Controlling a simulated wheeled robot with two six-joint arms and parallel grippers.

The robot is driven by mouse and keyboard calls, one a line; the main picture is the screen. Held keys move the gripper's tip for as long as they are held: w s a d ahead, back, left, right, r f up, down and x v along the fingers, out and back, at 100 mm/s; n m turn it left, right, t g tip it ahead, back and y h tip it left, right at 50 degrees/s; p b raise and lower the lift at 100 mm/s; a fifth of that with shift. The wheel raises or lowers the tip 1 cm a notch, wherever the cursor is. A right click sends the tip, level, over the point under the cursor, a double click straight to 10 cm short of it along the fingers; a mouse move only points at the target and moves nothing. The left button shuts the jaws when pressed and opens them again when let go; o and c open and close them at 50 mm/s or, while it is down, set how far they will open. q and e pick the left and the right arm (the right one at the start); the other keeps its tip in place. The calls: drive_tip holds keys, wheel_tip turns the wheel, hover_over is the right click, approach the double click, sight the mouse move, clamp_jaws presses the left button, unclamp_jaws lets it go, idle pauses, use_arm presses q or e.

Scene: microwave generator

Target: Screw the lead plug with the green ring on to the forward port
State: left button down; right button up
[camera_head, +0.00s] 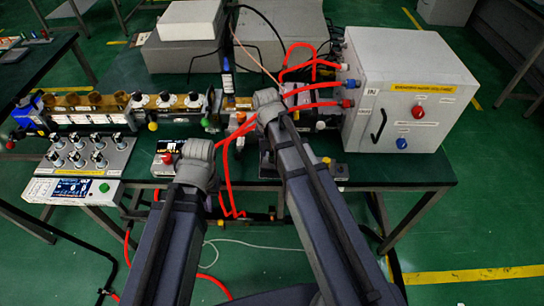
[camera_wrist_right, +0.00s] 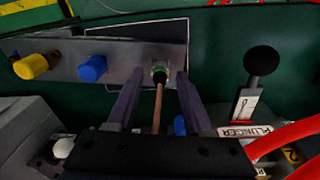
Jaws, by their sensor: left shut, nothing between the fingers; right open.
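In the right wrist view, a small plug with a green ring (camera_wrist_right: 159,71) is at a grey metal plate (camera_wrist_right: 122,72). A thin tan lead (camera_wrist_right: 158,105) runs from it toward the camera. My right gripper (camera_wrist_right: 158,82) is open, with one finger on each side of the plug and lead, apart from both. I cannot tell whether the plug is seated on a port. In the head view my right wrist (camera_head: 268,105) hides its fingers and the plug. My left gripper (camera_head: 190,160) is shut and empty over the bench front; its fingers are mostly hidden by its own wrist.
A yellow cap (camera_wrist_right: 32,66) and a blue cap (camera_wrist_right: 92,68) are on the same plate. A black ball-ended plunger (camera_wrist_right: 257,85) stands to the right. Red cables (camera_head: 320,88) run to the white control box (camera_head: 408,90). A waveguide row (camera_head: 110,105) fills the bench's left.

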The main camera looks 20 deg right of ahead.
sight(270, 152)
idle(0.6)
clamp_jaws()
idle(1.2)
drive_tip(key=shift+r, duration=0.15)
drive_tip(key=shift+s+a+r+p, duration=0.1)
drive_tip(key=shift+r+p, duration=1.35)
drive_tip(key=shift+p, duration=0.05)
drive_tip(key=shift+a+r+p, duration=0.1)
drive_tip(key=shift+r+p, duration=1.3)
drive_tip(key=shift+p, duration=0.1)
drive_tip(key=shift+r, duration=0.1)
drive_tip(key=shift+s+a+r+p, duration=0.1)
drive_tip(key=shift+a+r+p, duration=0.05)
drive_tip(key=shift+r+p, duration=1.9)
